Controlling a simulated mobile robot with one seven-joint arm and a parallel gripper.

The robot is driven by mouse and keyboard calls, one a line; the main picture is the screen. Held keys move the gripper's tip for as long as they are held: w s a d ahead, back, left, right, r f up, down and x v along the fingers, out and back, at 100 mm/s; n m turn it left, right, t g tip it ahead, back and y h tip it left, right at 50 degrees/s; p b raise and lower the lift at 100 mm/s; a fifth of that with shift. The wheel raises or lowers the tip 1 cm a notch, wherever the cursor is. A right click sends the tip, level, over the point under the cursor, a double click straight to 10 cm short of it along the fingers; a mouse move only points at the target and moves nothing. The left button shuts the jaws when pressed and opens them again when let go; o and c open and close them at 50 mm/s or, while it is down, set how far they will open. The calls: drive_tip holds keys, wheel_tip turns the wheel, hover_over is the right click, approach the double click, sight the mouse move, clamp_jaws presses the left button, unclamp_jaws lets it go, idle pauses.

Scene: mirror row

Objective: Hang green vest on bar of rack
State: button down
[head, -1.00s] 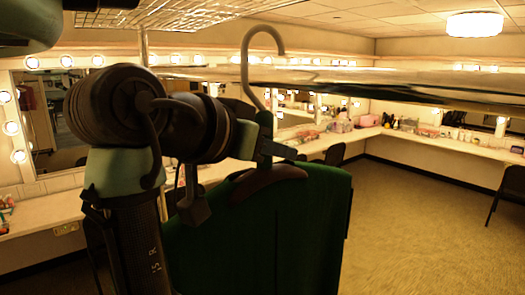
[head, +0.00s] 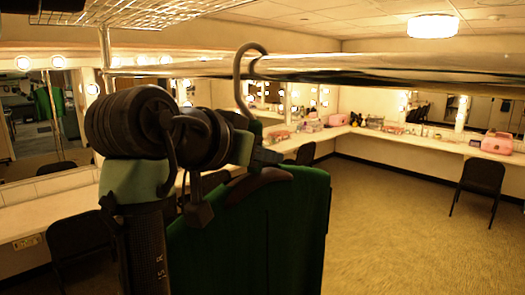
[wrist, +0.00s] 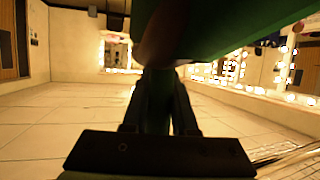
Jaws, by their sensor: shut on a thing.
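The green vest (head: 265,235) hangs upright on a brown hanger (head: 262,180) with a grey hook (head: 238,85). My gripper (head: 262,157) is shut on the hanger's neck, just under the hook. The rack's metal bar (head: 400,68) runs across the head view at hook height. The hook's shank passes in front of the bar, and its curved top stands above it. The tip meets the bar's upper edge; I cannot tell whether it lies behind. In the wrist view my fingers (wrist: 157,100) close below the hanger, and the green vest (wrist: 230,25) fills the top.
A wire shelf (head: 130,12) and an upright post (head: 105,45) of the rack are at upper left. Lit mirrors and a long counter (head: 400,140) line the walls. Black chairs stand at right (head: 480,185) and left (head: 78,245). The floor (head: 400,220) at right is open.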

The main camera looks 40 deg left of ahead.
drive_tip(key=shift+f, duration=0.2)
unclamp_jaws()
drive_tip(key=shift+f, duration=0.1)
idle(0.5)
drive_tip(key=shift+s, duration=0.15)
drive_tip(key=shift+s+d+b, duration=0.15)
drive_tip(key=shift+s+d, duration=0.15)
drive_tip(key=shift+s, duration=1.1)
drive_tip(key=shift+s+d+b, duration=0.2)
drive_tip(key=shift+s+d, duration=0.05)
drive_tip(key=shift+s, duration=1.15)
drive_tip(key=shift+s+d+b, duration=0.15)
drive_tip(key=shift+s+d, duration=0.15)
drive_tip(key=shift+s, duration=1.1)
drive_tip(key=shift+s+d+p, duration=0.1)
drive_tip(key=shift+s+p, duration=0.55)
drive_tip(key=shift+s, duration=0.1)
drive_tip(key=shift+s+d+p, duration=0.15)
drive_tip(key=shift+s+p, duration=0.45)
drive_tip(key=shift+s, duration=0.2)
